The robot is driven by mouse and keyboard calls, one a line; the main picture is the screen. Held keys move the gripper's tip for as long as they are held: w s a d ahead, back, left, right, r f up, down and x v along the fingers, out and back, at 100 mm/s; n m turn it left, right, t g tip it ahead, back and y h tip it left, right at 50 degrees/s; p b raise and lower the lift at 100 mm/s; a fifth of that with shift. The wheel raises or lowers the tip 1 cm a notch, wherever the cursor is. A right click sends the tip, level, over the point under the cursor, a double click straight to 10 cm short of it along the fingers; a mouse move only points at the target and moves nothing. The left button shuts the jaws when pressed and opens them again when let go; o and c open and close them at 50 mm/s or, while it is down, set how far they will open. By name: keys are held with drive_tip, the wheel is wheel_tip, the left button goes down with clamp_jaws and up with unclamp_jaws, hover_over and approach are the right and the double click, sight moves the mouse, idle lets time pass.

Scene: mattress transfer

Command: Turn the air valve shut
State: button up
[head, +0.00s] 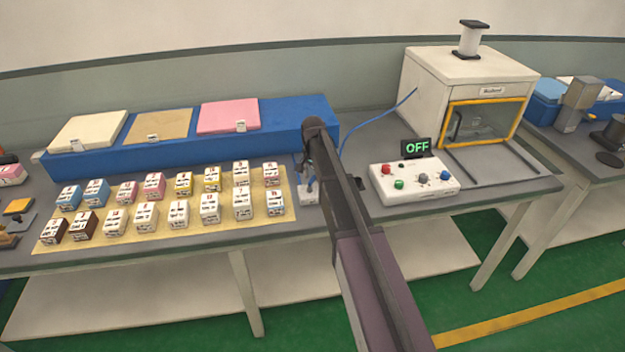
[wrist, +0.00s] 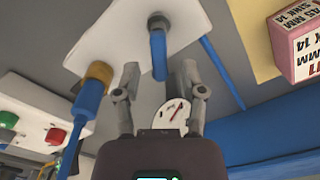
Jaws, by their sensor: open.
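The air valve shows in the wrist view as a blue lever (wrist: 158,52) on a pale mounting plate (wrist: 115,28). My gripper (wrist: 160,80) is open, with one finger on each side of the lever's near end. I cannot tell whether the fingers touch it. A round white gauge (wrist: 173,112) with a red needle shows between the fingers, partly hidden by the gripper body. A brass fitting (wrist: 97,74) with a blue hose is to the left. In the head view my arm hides most of the valve area.
A control box (head: 412,180) with buttons stands right of my arm, beside a sign (head: 416,147) reading OFF. Labelled sample blocks (head: 209,207) sit on a tan mat to the left. A white press machine (head: 465,80) is at the back right. A blue hose (head: 378,122) runs towards it.

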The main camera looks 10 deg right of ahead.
drive_tip(key=shift+f, duration=0.1)
idle(0.3)
clamp_jaws()
drive_tip(key=shift+n, duration=0.3)
drive_tip(key=n, duration=0.3)
drive_tip(key=shift+w+a, duration=0.2)
drive_tip(key=shift+a, duration=0.2)
drive_tip(key=shift+a+n, duration=0.2)
drive_tip(key=shift+n, duration=0.7)
drive_tip(key=shift+a+n, duration=0.2)
drive_tip(key=shift+n, duration=0.7)
